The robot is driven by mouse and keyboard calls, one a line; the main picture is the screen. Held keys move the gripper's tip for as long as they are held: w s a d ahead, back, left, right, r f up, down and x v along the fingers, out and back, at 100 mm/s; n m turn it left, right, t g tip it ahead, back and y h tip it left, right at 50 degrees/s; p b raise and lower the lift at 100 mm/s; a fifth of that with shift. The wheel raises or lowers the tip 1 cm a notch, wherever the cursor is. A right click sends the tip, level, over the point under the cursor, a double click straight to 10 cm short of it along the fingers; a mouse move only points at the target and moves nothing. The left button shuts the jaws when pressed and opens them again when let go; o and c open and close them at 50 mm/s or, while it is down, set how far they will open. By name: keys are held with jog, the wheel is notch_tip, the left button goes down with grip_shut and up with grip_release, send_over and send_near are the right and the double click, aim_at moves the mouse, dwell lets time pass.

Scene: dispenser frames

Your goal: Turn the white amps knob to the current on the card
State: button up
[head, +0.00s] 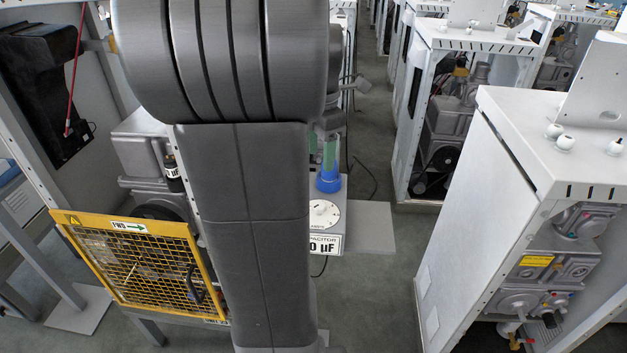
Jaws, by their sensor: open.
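A white round knob or dial (323,213) sits on top of a light grey box, just right of my arm, which hides its left edge. Small lettering below it seems to read AMPS; its scale and pointer setting are too small to read. A white card (324,245) on the front of the box reads "PACITOR" and "0 µF"; its left part is hidden behind my arm. I see no current value on the visible part. My arm fills the middle of the view, and my gripper is not visible.
A blue-based part with a green upper section (328,180) stands just behind the dial. A yellow mesh guard (140,265) with an FWD arrow label is at left. A white cabinet (500,190) stands at right. Grey floor lies open between the box and the cabinet.

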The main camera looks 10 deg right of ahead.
notch_tip(320, 180, down, 14)
jog(key=shift+s+r+p, duration=0.15)
jog(key=shift+r+p, duration=0.05)
jog(key=shift+p, duration=0.25)
jog(key=c, duration=1)
